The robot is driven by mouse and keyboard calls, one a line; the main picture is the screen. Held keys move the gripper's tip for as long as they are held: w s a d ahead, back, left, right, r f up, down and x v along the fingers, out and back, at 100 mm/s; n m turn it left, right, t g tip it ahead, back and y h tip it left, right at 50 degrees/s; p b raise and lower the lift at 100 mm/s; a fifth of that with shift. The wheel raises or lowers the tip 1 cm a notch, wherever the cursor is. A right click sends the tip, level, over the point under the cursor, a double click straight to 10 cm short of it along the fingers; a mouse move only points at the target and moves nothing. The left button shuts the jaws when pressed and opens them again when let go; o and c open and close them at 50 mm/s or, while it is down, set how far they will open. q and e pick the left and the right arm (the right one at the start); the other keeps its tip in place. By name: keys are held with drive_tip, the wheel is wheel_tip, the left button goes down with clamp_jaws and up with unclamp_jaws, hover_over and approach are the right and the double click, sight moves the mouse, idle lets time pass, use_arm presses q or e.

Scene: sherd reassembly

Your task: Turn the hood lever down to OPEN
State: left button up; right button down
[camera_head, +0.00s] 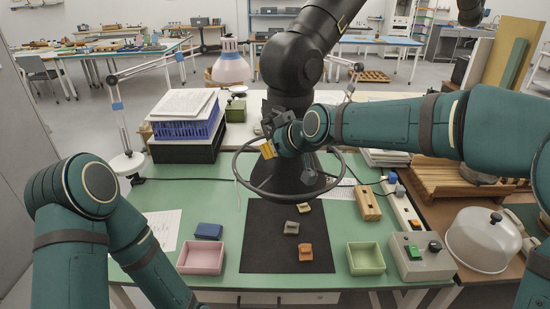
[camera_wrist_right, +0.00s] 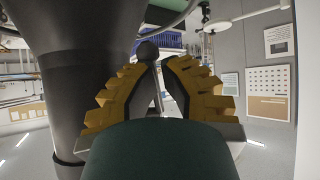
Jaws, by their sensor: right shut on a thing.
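The hood is a black jointed duct (camera_head: 292,62) that comes down over the bench and ends above it in a wide dark ring (camera_head: 238,176). It also fills the left of the right wrist view (camera_wrist_right: 65,80). The hood lever shows there as a thin stem with a dark ball knob (camera_wrist_right: 147,50). My right gripper (camera_wrist_right: 155,68), with stepped yellow fingers, is shut on the lever just below the knob. In the head view my right gripper (camera_head: 267,150) is beside the duct, and the lever is hard to make out. My left arm comes in at the left; its gripper is out of the picture.
On the green bench (camera_head: 215,283) lie a black mat (camera_head: 260,255) with several small blocks, a pink tray (camera_head: 202,271), a green tray (camera_head: 365,273) and a grey switch box (camera_head: 422,268).

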drive_tip(key=shift+w+a+f+b, duration=0.25)
drive_tip(key=shift+a+f+b, duration=0.1)
drive_tip(key=shift+f, duration=0.1)
drive_tip(key=shift+x, duration=0.85)
drive_tip(key=shift+w+a+b, duration=0.15)
drive_tip(key=shift+w+b, duration=0.05)
drive_tip(key=shift+b, duration=0.1)
